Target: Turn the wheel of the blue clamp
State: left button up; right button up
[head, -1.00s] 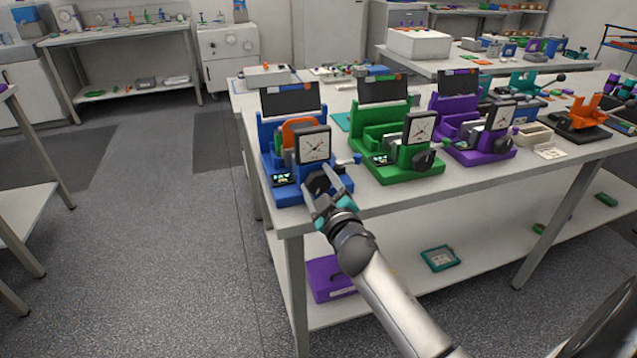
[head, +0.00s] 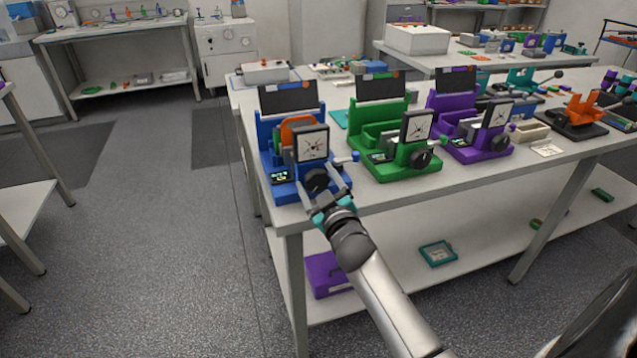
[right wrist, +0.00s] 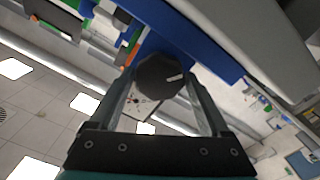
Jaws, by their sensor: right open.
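The blue clamp (head: 286,190) stands at the near left corner of the table, with a square white dial (head: 312,146) on its front. Its black wheel (head: 317,180) sits below the dial. It also shows in the right wrist view as a dark faceted knob (right wrist: 160,77) with a pale mark. My right gripper (head: 324,188) is open in front of the wheel, with one finger on each side of it. In the wrist view the wheel appears between the fingertips; I cannot tell whether they touch it. My left gripper is not in view.
A green clamp (head: 398,160) and a purple clamp (head: 487,148) stand to the right on the same table (head: 385,195). An orange device (head: 582,110) is farther right. A purple box (head: 325,275) lies on the lower shelf. The floor at left is clear.

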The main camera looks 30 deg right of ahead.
jog(key=shift+s, duration=0.15)
jog(key=p+v, duration=0.1)
jog(key=v, duration=1.4)
jog(key=shift+p, duration=0.35)
jog(key=shift+d+f, duration=0.1)
dwell(0.5)
